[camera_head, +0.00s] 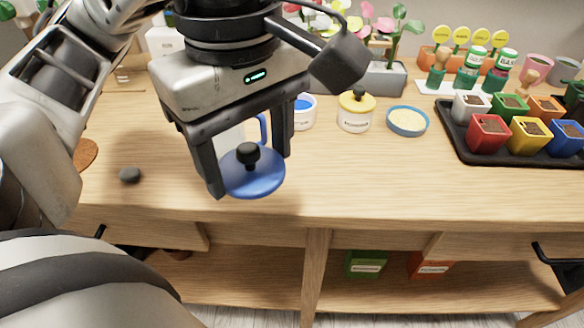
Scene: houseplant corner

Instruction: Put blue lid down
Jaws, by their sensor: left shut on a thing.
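The blue lid (262,183) is a round disc with a black knob on top, near the front edge of the wooden table (400,185). My left gripper (250,172) is over it, its two fingers on either side of the lid's knob, shut on the lid. I cannot tell whether the lid touches the tabletop or hangs just above it. Part of the lid's far side is hidden by the gripper. My right gripper is not in view.
A white jar with a blue inside (303,116), a yellow-lidded jar (356,113) and a blue bowl (407,122) stand behind. A dark tray (462,148) holds several colored pots at right. A dark stone (130,175) lies left. The front middle tabletop is clear.

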